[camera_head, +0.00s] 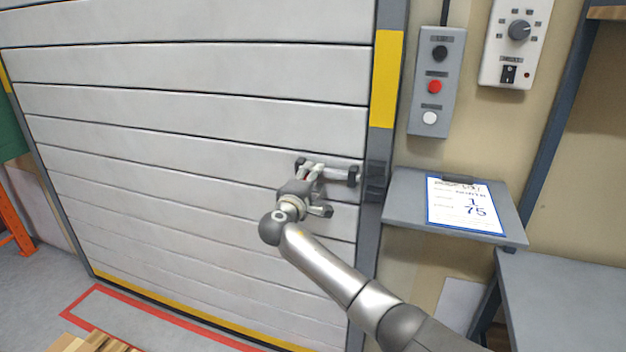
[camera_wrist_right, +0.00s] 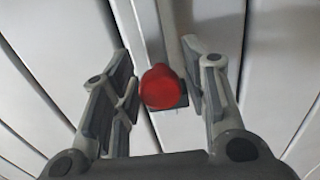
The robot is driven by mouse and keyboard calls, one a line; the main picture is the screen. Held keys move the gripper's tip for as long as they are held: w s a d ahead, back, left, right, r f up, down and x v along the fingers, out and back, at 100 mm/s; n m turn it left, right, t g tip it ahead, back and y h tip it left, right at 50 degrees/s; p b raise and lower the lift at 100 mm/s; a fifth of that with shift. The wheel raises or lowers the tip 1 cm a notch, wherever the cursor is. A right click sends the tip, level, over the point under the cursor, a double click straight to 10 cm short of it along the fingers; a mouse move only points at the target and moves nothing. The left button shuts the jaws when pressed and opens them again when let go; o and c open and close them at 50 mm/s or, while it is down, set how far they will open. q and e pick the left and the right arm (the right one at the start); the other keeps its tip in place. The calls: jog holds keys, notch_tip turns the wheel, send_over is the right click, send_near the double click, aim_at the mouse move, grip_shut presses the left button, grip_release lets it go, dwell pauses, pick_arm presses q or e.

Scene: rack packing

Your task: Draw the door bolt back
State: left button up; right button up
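The door bolt (camera_head: 338,174) is a grey bar with dark brackets, mounted low on the right side of the pale slatted door (camera_head: 200,120). A dark keeper (camera_head: 375,181) sits on the door post beside it; I cannot tell whether the bar's end is inside it. My right gripper (camera_head: 313,170) is at the bolt and hides part of it. In the right wrist view, the bolt's red knob (camera_wrist_right: 160,87) lies between the two fingers of my right gripper (camera_wrist_right: 166,90). The fingers are apart, with a gap visible on each side of the knob. My left gripper is out of view.
A grey shelf (camera_head: 400,212) with a clipboard (camera_head: 464,205) juts out right of the post. Above it are a button box (camera_head: 436,82) and a dial panel (camera_head: 511,40). A grey worktop (camera_head: 570,300) stands at lower right. Red floor marking (camera_head: 75,312) lies before the door.

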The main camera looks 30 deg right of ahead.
jog(key=shift+o, duration=0.5)
jog(key=shift+s, duration=0.1)
jog(key=v, duration=1.2)
